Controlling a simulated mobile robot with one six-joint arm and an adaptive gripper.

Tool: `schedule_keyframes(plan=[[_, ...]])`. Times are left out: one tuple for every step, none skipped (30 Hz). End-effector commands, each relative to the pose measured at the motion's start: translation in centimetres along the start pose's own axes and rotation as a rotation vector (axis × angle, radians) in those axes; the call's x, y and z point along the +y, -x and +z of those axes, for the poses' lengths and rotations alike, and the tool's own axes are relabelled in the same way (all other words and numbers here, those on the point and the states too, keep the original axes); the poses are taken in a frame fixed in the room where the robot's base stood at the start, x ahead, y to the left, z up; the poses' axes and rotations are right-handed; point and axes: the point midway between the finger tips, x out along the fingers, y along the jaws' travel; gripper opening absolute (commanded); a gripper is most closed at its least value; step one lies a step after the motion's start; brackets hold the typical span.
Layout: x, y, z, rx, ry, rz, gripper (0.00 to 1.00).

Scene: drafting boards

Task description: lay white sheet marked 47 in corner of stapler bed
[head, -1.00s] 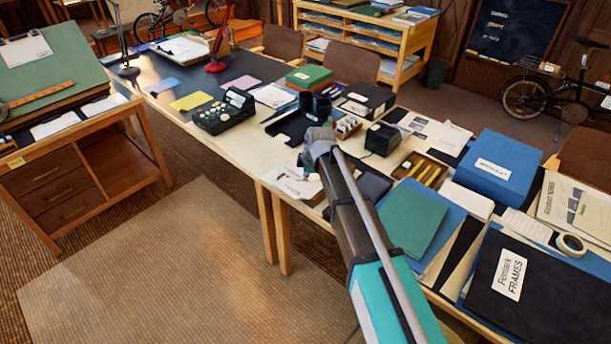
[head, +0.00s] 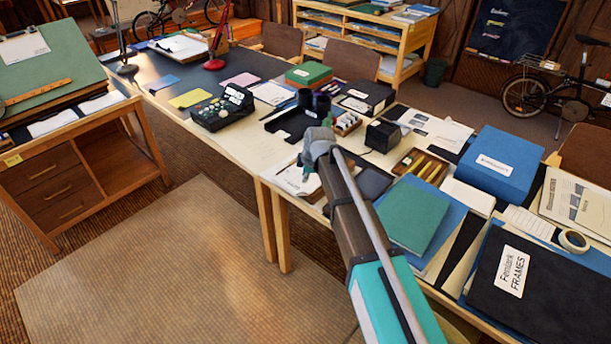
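My gripper (head: 307,172) points down over the near edge of the long table, at the end of my arm. Its fingers are small and partly hidden by my wrist, so I cannot tell whether they are open or shut. A white sheet (head: 291,182) with dark print shows directly below and beside it. I cannot read a 47 on it or tell whether the gripper touches it. A black, flat-based device (head: 288,124), possibly the stapler bed, lies on the table beyond my gripper. My wrist and arm hide part of the table there.
A black keyed machine (head: 222,112) stands to the left. A black box (head: 383,136), a pen tray (head: 420,167), a green folder (head: 415,215) and a blue box (head: 501,163) crowd the right side. Pale table surface is clear left of my gripper.

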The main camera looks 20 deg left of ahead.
Motion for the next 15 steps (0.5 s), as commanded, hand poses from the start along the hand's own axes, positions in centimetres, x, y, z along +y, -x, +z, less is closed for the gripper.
schedule_keyframes(plan=[[0.0, 0.0, -0.02, 0.0, 0.0, 0.0, 0.4], [-0.01, 0.0, -0.02, 0.0, 0.0, 0.0, 0.46], [0.0, -0.01, -0.02, 0.0, 0.0, 0.0, 0.49], [0.0, -0.01, -0.03, 0.0, 0.0, 0.0, 0.49], [0.0, -0.01, -0.03, 0.0, 0.0, 0.0, 0.49], [-0.01, -0.01, -0.04, 0.0, 0.0, 0.0, 0.49], [-0.01, -0.01, -0.04, 0.0, 0.0, 0.0, 0.49], [-0.01, -0.01, -0.05, 0.0, 0.001, 0.0, 0.49], [-0.01, -0.01, -0.05, 0.0, 0.001, 0.0, 0.49], [-0.02, -0.01, -0.05, 0.0, 0.001, 0.0, 0.49], [-0.01, -0.01, -0.06, 0.0, 0.001, 0.0, 0.49], [-0.01, -0.01, -0.06, 0.0, 0.001, 0.0, 0.49], [-0.02, 0.01, -0.07, 0.0, 0.001, 0.0, 0.49], [-0.01, 0.03, -0.08, 0.0, 0.001, 0.0, 0.49], [0.0, 0.08, -0.09, 0.0, 0.001, 0.0, 0.49]])
